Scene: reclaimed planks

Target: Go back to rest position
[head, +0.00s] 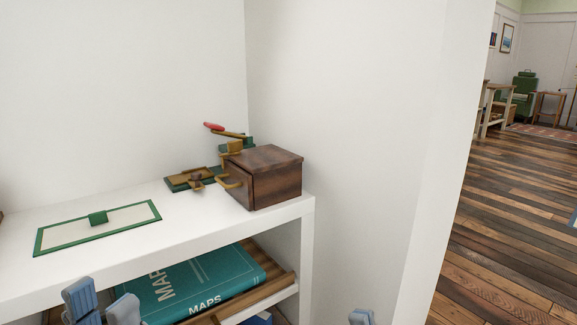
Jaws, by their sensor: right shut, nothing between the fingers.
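My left gripper (102,303) shows at the bottom left, in front of the lower shelf. Its two blue-grey fingers stand apart with nothing visible between them. My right gripper (361,317) shows only as a small blue-grey tip at the bottom edge, right of the shelf unit. It is shut and empty; most of it is out of frame. Neither gripper appears to touch anything.
The white shelf top (170,220) bears a dark wooden box (274,178) with a brass handle, a green-and-brass device (195,180) with a red grip, and a green-framed panel (130,221). A teal maps book (200,283) lies below. Wooden floor (510,220) is open at right.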

